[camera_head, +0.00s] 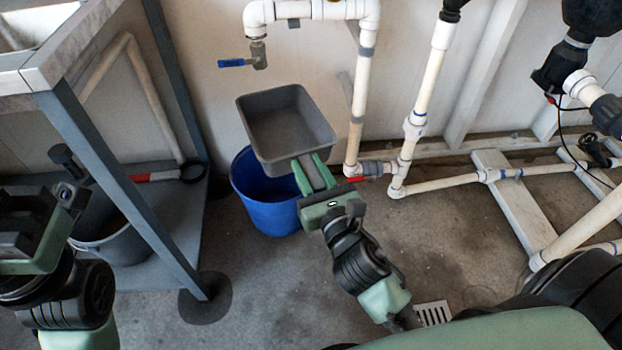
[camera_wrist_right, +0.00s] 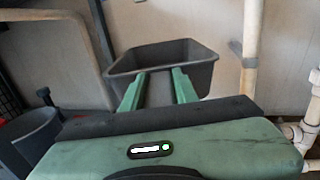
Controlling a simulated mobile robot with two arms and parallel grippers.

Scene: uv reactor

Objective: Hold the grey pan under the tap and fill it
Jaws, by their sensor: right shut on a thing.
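The grey pan (camera_head: 285,122) is a square open tub, held roughly level above the floor and just below and right of the tap in the head view. I see no water in it. The tap (camera_head: 258,54) hangs from a white pipe; its blue handle (camera_head: 236,62) points sideways, and no stream shows. My right gripper (camera_head: 312,168) is shut on the pan's near wall; the pan (camera_wrist_right: 165,52) and fingers (camera_wrist_right: 158,82) also show in the right wrist view. My left gripper (camera_head: 45,225) is at the left edge; its fingertips are unclear.
A blue bucket (camera_head: 262,205) stands on the floor under the pan. White pipes with a red handle (camera_head: 355,179) run just right of it. A grey-framed bench (camera_head: 125,180) stands left, with a dark bucket (camera_head: 115,245) on its lower shelf. A floor drain (camera_head: 433,313) lies front right.

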